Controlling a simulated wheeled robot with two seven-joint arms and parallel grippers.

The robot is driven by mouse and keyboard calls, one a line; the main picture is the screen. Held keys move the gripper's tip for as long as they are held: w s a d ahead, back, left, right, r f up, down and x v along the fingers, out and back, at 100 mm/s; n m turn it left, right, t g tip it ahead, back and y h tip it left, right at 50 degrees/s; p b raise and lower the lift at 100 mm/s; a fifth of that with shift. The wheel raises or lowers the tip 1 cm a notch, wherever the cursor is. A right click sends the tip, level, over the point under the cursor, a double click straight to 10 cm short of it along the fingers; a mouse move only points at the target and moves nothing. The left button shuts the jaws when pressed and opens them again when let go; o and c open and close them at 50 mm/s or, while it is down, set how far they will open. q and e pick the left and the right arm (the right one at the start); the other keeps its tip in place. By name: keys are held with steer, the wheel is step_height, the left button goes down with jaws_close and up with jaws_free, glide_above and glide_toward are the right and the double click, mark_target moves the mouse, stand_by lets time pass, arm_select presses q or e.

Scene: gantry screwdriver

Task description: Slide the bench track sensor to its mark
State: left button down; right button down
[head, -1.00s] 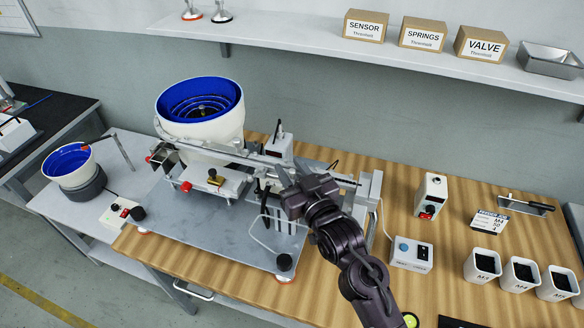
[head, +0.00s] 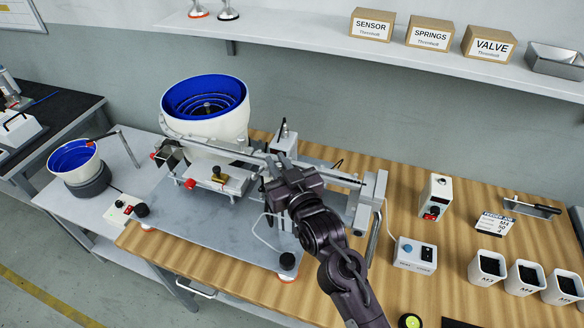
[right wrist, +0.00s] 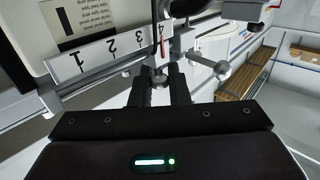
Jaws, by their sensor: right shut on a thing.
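My right gripper (head: 276,176) is at the track (head: 325,174) on the bench machine, right of the big blue-lined feeder bowl (head: 205,98). In the right wrist view its two dark fingers (right wrist: 160,88) are shut on a small round knob (right wrist: 159,80), which seems to belong to the track sensor. The sensor body is mostly hidden behind the gripper and cannot be made out clearly. A white scale (right wrist: 110,45) numbered 1 to 4 lies just beyond the fingers, with a red line (right wrist: 162,42) near the 4. My left gripper is not in view.
A ball-ended lever (right wrist: 222,70) sticks out right of the fingers in the wrist view. A white switch box (head: 414,255), a taller box (head: 435,197) and several white bins (head: 487,267) stand to the right. Bare wood shows between them.

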steer(key=shift+a, duration=0.1)
steer(key=c, duration=1.8)
jaws_free()
steer(key=o, duration=0.3)
steer(key=shift+a, duration=0.2)
steer(key=b+v, duration=0.2)
steer(key=v, duration=0.5)
steer(key=shift+s+d, duration=0.2)
steer(key=shift+s, duration=0.15)
